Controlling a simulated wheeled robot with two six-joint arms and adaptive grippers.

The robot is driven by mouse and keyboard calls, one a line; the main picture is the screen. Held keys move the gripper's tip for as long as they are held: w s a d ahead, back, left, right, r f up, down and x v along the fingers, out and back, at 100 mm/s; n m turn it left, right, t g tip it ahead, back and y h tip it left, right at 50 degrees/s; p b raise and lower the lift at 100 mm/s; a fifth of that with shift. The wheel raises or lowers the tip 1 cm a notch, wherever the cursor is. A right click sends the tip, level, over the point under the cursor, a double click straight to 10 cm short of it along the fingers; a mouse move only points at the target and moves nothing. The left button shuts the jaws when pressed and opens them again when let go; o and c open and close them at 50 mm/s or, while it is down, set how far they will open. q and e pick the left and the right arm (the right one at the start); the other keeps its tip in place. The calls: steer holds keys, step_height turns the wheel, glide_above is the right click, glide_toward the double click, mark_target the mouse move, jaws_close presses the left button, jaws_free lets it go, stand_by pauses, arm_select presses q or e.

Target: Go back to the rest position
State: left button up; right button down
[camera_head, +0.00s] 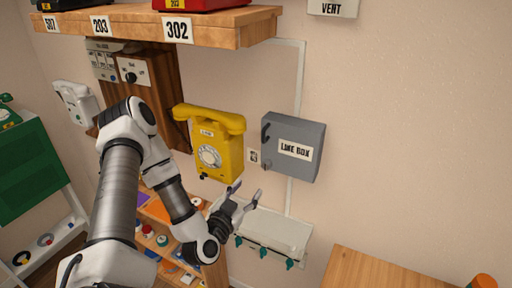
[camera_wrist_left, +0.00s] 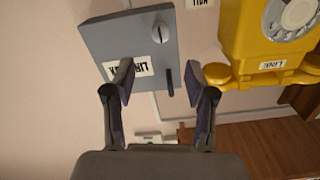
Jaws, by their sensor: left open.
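My left gripper (camera_head: 240,196) is open and empty in the head view. It is in front of the wall, below the yellow wall phone (camera_head: 217,145) and the grey line box (camera_head: 293,147). In the left wrist view, the two fingers of my left gripper (camera_wrist_left: 157,78) are spread apart with nothing between them. The line box (camera_wrist_left: 125,45) and the yellow phone (camera_wrist_left: 262,40) show beyond the fingers, upside down. The phone's handset rests on top of its body. The line box door looks shut. My right gripper is not in view.
A wooden shelf (camera_head: 220,32) with number labels runs above. A white shelf with teal hooks (camera_head: 262,232) is below the line box. A green cabinet (camera_head: 30,160) and a white wall phone (camera_head: 75,103) are at left. A wooden table (camera_head: 385,272) is at lower right.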

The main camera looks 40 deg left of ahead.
arm_select(q)
steer(key=d+f+m+g+h+b, duration=0.6)
steer(key=d+f+m+h+b, duration=0.15)
steer(key=d+f, duration=1.1)
steer(key=s+d+f+g+b, duration=0.2)
steer(key=s+d+f+g, duration=0.15)
steer(key=s+f, duration=0.6)
steer(key=s+a+f+n+g+y, duration=0.2)
steer(key=s+f+n+g, duration=0.3)
steer(key=s, duration=0.5)
steer(key=n+g, duration=0.2)
steer(key=shift+s+g, duration=0.3)
steer(key=shift+g, duration=0.05)
